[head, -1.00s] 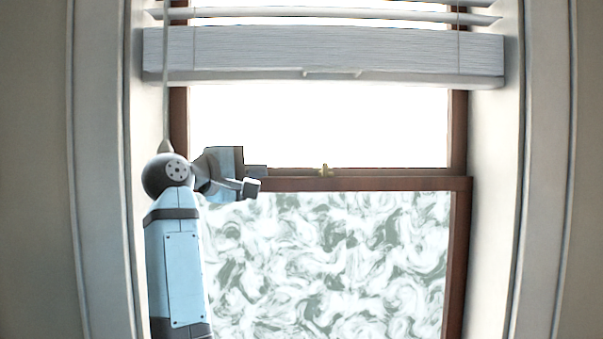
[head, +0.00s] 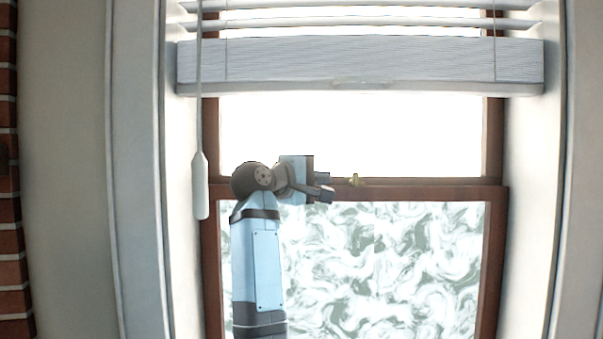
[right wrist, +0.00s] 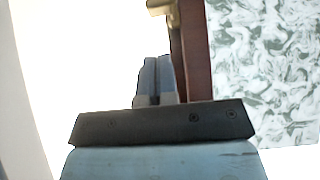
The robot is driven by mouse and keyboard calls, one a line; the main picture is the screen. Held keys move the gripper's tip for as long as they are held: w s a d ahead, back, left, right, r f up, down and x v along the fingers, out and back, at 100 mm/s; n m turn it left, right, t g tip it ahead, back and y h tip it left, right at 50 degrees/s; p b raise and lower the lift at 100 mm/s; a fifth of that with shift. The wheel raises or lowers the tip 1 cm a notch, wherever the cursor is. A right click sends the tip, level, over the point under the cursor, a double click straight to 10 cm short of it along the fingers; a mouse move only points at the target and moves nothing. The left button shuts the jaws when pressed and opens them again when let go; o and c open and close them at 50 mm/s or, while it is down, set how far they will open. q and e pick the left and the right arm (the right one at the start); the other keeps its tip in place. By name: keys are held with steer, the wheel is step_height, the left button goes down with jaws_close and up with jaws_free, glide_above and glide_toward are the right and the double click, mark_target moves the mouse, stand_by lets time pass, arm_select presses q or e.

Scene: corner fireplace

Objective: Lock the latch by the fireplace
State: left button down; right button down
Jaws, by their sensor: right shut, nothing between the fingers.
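A small brass latch (head: 356,180) sits on the brown middle rail (head: 420,193) of the window. It also shows at the top of the right wrist view (right wrist: 163,8), partly cut off by the frame edge. My right gripper (head: 328,186) is just left of the latch, in front of the rail, with a small gap between. In the right wrist view the two grey fingers (right wrist: 157,80) are side by side, closed and empty, pointing toward the latch. My left gripper is not in view.
The white blind (head: 360,65) hangs across the top of the window, and its wand (head: 201,185) hangs left of my right arm. White window jambs stand at both sides. Brick (head: 14,240) shows at the far left edge.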

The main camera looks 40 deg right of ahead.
mark_target(353, 176)
steer(key=s+d, duration=0.1)
steer(key=s+d+p, duration=0.1)
steer(key=d, duration=0.1)
steer(key=shift+d, duration=0.2)
steer(key=shift+s+d, duration=0.3)
